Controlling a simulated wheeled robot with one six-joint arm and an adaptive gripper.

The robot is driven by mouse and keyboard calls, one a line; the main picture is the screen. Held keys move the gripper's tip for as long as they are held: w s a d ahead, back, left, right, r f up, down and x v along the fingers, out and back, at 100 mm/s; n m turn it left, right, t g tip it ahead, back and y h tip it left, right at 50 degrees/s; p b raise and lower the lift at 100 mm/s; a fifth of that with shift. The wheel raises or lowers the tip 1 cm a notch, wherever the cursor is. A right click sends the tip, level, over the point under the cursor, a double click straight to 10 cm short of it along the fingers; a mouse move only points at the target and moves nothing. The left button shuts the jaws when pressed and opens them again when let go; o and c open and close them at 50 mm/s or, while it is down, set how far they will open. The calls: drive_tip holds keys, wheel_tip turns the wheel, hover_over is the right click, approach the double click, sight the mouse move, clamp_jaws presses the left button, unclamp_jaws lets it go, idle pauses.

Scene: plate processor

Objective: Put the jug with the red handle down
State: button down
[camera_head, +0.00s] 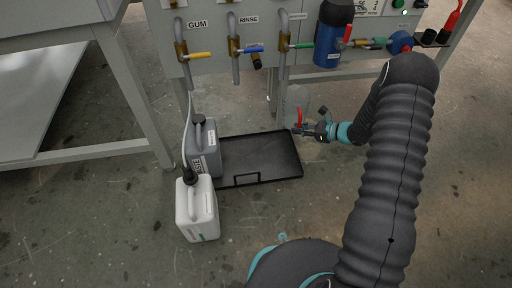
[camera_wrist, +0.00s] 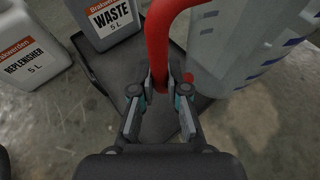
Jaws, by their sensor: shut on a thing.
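My gripper (camera_head: 312,132) is shut on the red handle (camera_wrist: 157,50) of a translucent jug. In the wrist view the jug's body (camera_wrist: 245,40) fills the upper right, with blue marks on its side. In the head view the jug (camera_head: 296,101) is partly hidden behind its red handle and my gripper. It shows beside the right back part of a black tray (camera_head: 284,171) on the floor. I cannot tell whether the jug's base touches anything.
A grey waste canister (camera_head: 207,158) stands at the tray's left end. A white replenisher canister (camera_head: 197,212) stands in front of it. Pipes with labelled valves (camera_head: 233,50) hang above the tray. The tray's middle is bare. A grey table (camera_head: 120,90) stands at the left.

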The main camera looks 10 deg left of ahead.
drive_tip(key=shift+n+g, duration=0.5)
drive_tip(key=shift+s+a+f+b, duration=0.25)
drive_tip(key=shift+a+f+b, duration=0.1)
drive_tip(key=shift+a+f, duration=2.3)
drive_tip(key=shift+s+a+f+b, duration=0.2)
drive_tip(key=shift+a+f+b, duration=0.15)
drive_tip(key=shift+a+f, duration=2.3)
drive_tip(key=shift+s+a+f+b, duration=0.3)
drive_tip(key=shift+a+f, duration=1.7)
drive_tip(key=shift+f, duration=1.25)
drive_tip(key=c, duration=1.2)
unclamp_jaws()
drive_tip(key=shift+d+r, duration=0.1)
